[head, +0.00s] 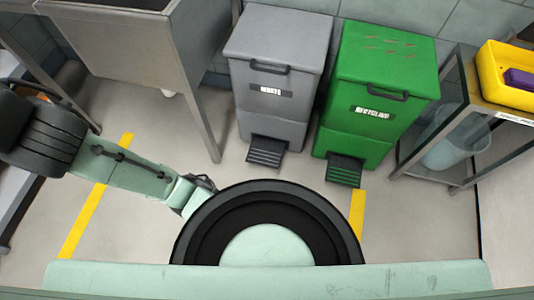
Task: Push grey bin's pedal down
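The grey bin (276,75) stands upright against the back wall, lid shut, with a white label and a dark handle on its front. Its black ribbed pedal (266,152) sticks out at the floor in front and is in plain view, with nothing on it. My arm comes in from the left, and the dark end of it, apparently my gripper (205,183), shows left of and nearer than the pedal, apart from it. A black round part of my own body hides much of this end, so its fingers cannot be made out.
A green recycling bin (385,75) with its own pedal (345,170) stands just right. A steel tub on legs (145,45) is at left. A metal-framed stand (450,115) with a yellow tray (508,80) is at right.

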